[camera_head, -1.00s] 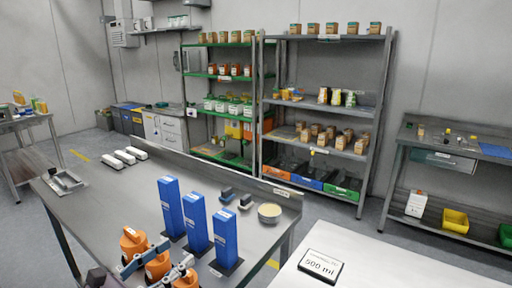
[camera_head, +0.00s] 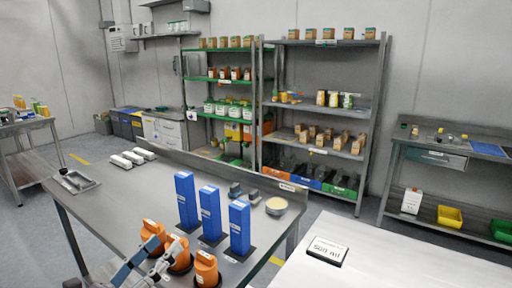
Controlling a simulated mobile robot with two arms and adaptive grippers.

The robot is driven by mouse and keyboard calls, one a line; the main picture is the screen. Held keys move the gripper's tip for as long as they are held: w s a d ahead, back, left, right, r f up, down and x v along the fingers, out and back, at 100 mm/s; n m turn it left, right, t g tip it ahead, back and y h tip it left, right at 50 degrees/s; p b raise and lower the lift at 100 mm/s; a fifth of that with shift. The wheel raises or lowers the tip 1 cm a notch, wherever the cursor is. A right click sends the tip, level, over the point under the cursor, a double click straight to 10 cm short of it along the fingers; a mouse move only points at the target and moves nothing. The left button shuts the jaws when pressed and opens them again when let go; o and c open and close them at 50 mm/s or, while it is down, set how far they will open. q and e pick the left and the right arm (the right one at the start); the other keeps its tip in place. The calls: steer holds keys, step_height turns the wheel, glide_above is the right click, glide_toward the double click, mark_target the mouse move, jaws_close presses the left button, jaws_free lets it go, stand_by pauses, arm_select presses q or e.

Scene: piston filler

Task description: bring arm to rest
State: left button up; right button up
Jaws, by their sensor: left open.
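My left gripper (camera_head: 159,256) is at the bottom left of the head view, low over the near part of the grey metal table (camera_head: 115,206). Its blue-grey fingers are spread apart, and I see nothing held between them. It overlaps the orange containers in the picture; whether it touches them I cannot tell. These orange containers (camera_head: 205,268) with white labels stand in a row in front of blue upright boxes (camera_head: 240,226). My right gripper is not in view.
A round tan-topped tub (camera_head: 276,206) and small dark-grey items (camera_head: 235,190) sit at the table's right end. Loaded shelves (camera_head: 318,112) stand behind. The table's left half is largely clear.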

arm_select(q)
steer(key=s+a+n+t+y, duration=0.25)
steer(key=a+n+y, duration=0.95)
steer(key=n, duration=0.9)
steer(key=s+a+f+n+g+y, duration=0.1)
steer(key=s+f+n+g+y, duration=0.15)
steer(key=f+n, duration=0.35)
steer(key=s+a+f+n+g+y, duration=0.1)
steer(key=f+n+g, duration=0.25)
steer(key=f, duration=0.45)
steer(key=s+d+f+n+g+h, duration=0.3)
steer(key=s+d+f+g, duration=0.2)
steer(key=s+d+f, duration=0.35)
steer(key=s+d+f+n+g+h, duration=0.3)
steer(key=s+d+f+g, duration=0.25)
steer(key=s+f, duration=0.55)
step_height(320, 180, down, 23)
steer(key=s+g, duration=0.1)
steer(key=s, duration=0.1)
steer(key=s+a+f+g, duration=0.1)
steer(key=s+f, duration=0.7)
steer(key=f, duration=0.1)
steer(key=s+a+f, duration=0.2)
steer(key=s+f, duration=0.7)
steer(key=shift+a+g, duration=0.25)
steer(key=shift+g, duration=0.15)
